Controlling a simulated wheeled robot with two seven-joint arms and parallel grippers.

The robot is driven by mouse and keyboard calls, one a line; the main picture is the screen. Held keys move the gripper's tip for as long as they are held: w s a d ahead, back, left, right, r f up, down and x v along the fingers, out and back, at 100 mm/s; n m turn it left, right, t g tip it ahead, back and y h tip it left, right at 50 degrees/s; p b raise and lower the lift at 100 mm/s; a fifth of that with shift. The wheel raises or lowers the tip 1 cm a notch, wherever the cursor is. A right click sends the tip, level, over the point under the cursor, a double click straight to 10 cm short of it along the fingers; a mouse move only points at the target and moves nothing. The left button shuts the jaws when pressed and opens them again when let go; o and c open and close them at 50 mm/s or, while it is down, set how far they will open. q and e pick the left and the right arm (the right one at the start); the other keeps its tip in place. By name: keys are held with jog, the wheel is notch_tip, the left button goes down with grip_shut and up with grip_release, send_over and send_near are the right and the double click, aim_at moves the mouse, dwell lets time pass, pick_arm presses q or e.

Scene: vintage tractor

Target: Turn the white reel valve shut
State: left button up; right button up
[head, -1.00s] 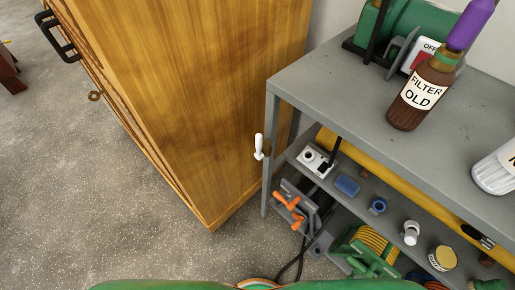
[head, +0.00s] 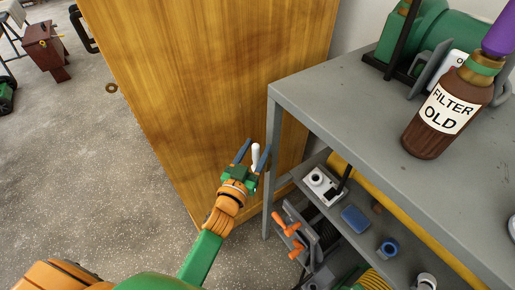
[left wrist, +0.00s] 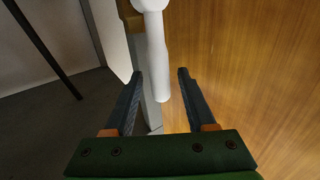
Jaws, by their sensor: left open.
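The white reel valve (head: 256,153) shows as a slim white upright handle beside the wooden cabinet, near the bench's front left leg. My left gripper (head: 257,147) is open, with one finger on each side of the handle. In the left wrist view the white handle (left wrist: 157,55) hangs from a rounded top, its free end between the open fingers (left wrist: 160,76). Gaps show on both sides, so neither finger seems to touch it. The valve's body is mostly hidden. My right gripper is not in view.
The wooden cabinet (head: 205,80) stands close behind the gripper. The grey bench (head: 345,105) is to the right, carrying a brown filter bottle (head: 440,115). Orange handles (head: 287,224) sit below the bench's edge.

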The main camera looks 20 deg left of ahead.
pick_arm(q)
grip_shut()
dwell(1.5)
